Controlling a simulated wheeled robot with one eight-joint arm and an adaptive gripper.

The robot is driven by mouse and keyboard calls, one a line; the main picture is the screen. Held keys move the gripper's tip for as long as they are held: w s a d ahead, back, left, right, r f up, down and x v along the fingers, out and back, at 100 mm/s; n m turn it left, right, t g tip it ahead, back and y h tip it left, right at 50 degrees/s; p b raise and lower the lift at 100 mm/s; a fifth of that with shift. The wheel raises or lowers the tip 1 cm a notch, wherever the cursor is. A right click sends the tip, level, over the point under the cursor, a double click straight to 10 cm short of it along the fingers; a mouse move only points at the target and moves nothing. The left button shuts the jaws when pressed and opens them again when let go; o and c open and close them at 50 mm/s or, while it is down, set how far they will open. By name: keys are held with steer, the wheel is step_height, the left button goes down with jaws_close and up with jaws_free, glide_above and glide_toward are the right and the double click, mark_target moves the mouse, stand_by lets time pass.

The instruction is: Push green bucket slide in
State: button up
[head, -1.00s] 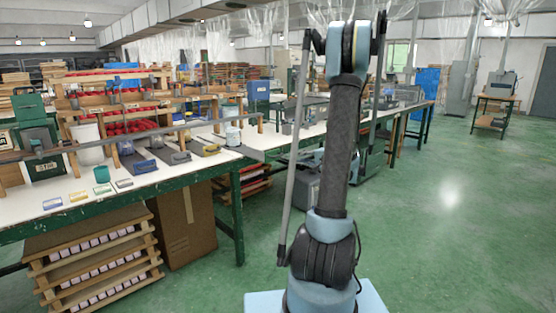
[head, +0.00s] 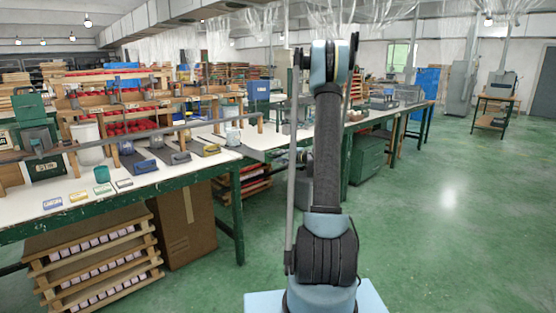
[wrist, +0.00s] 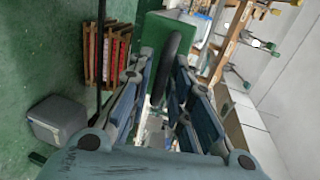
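A small green bucket (head: 102,173) stands on the white tabletop at the left of the head view. To its right, dark blue (head: 143,163), grey (head: 178,157) and olive (head: 208,149) slide-like pieces stick out toward the table's front edge. I cannot tell which slide goes with the green bucket. My gripper (wrist: 165,75) shows in the wrist view with its two blue-grey fingers apart and nothing clearly held between them. It is far from the bucket; in the head view my own arm hides it.
The long table (head: 170,180) carries a white bucket (head: 88,142), a wooden rack and small coloured cards (head: 52,203). A cardboard box (head: 187,228) and stacked crates (head: 95,262) stand below. The wrist view shows a grey bin (wrist: 57,120). Green floor at right is open.

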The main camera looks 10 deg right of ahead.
mark_target(256, 153)
steer(key=shift+w+a+f, duration=0.1)
steer(key=shift+w+a, duration=0.2)
steer(key=shift+w, duration=0.1)
jaws_close()
steer(key=r+x, duration=0.1)
steer(key=x, duration=0.4)
steer(key=r+x, duration=0.1)
steer(key=x, duration=0.5)
steer(key=r+x, duration=0.1)
steer(key=x, duration=0.5)
steer(key=shift+w+a+r, duration=0.2)
steer(key=shift+w+r, duration=0.05)
steer(key=shift+w, duration=0.1)
jaws_free()
